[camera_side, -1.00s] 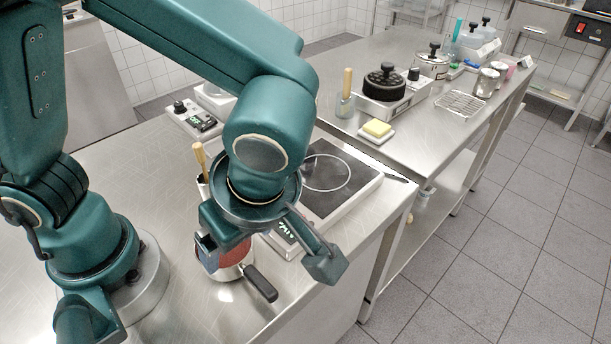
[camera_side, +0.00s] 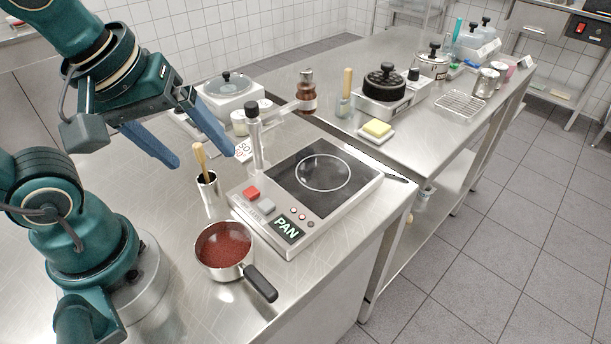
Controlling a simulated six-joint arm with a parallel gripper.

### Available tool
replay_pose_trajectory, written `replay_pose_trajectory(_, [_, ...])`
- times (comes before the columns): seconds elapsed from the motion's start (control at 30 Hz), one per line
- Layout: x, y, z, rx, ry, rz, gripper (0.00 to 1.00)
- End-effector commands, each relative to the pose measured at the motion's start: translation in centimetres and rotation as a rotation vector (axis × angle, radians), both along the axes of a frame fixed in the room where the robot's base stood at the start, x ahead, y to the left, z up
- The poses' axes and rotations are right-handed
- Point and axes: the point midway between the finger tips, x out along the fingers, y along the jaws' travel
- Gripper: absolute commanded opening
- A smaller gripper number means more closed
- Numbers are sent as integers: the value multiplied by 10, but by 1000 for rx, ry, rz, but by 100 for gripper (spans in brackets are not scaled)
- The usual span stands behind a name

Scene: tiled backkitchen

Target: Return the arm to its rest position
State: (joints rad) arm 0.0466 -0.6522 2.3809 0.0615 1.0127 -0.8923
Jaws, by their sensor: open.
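My gripper (camera_side: 168,155) is at the left of the side view, raised above the steel table (camera_side: 175,290). Its two blue fingers are spread apart with nothing between them. A small saucepan (camera_side: 243,270) with a dark handle stands on the table near its front edge, holding a reddish-brown content. It is to the lower right of my gripper and apart from it.
An induction hob (camera_side: 335,205) with a PAN label stands right of the saucepan. A white scale-like device (camera_side: 228,92) is behind. Floor at right is clear.

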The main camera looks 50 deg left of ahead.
Motion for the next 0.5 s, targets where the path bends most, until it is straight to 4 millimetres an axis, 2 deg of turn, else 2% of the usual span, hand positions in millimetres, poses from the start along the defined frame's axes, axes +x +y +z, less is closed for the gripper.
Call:
replay_pose_trajectory(0.2, [-2, -1, -5, 180, -61, -428, 87])
replay_pose_trajectory(0.3, [-2, -3, -8, 245, -61, -588, 87])
replay_pose_trajectory(0.5, [1, -4, -6, 319, -72, -741, 87])
